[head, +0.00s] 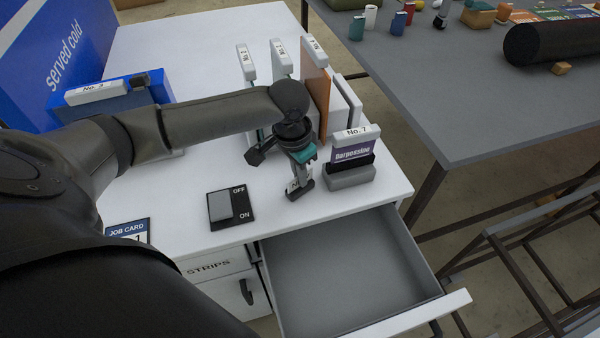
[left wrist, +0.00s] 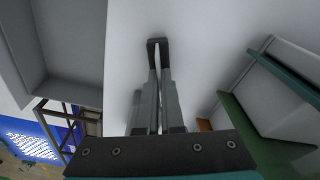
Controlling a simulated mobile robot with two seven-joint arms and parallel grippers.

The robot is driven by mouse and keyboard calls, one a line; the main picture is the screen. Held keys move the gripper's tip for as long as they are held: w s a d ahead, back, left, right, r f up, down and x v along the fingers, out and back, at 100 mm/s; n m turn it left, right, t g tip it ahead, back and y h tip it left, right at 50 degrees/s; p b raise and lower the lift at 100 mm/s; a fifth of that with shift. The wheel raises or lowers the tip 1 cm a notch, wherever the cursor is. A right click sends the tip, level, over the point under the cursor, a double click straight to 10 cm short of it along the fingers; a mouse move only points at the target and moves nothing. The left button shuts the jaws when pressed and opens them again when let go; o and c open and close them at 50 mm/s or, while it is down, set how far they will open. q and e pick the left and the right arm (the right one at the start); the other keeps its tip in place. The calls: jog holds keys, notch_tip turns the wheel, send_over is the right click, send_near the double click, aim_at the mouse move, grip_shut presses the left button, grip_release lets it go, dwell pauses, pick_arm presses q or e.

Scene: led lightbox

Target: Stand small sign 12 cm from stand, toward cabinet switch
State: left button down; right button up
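A small purple sign (head: 352,151) with a white "No. 7" top strip stands upright in a dark-slotted grey stand (head: 349,178) near the cabinet's right front edge. The cabinet switch (head: 231,206), a black plate with a grey rocker marked OFF and ON, lies to its left on the white top. My left gripper (head: 299,190) points down between switch and stand, low over the top. Its fingers (left wrist: 158,60) look nearly together in the left wrist view, with nothing clearly visible between them. My right gripper is not in view.
An open, empty drawer (head: 345,265) juts out below the front edge. Several upright labelled panels (head: 315,80) stand behind my gripper. A blue box (head: 110,100) and job card (head: 128,231) are at left. A grey table (head: 450,110) is at right.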

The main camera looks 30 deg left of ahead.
aim_at(295, 178)
pick_arm(q)
jog(key=c, duration=1.1)
grip_release()
jog(key=shift+o, duration=0.2)
jog(key=shift+r, duration=0.1)
notch_tip(295, 178, up, 12)
jog(key=s+p, duration=0.1)
jog(key=p, duration=0.2)
jog(key=shift+s+a, duration=0.2)
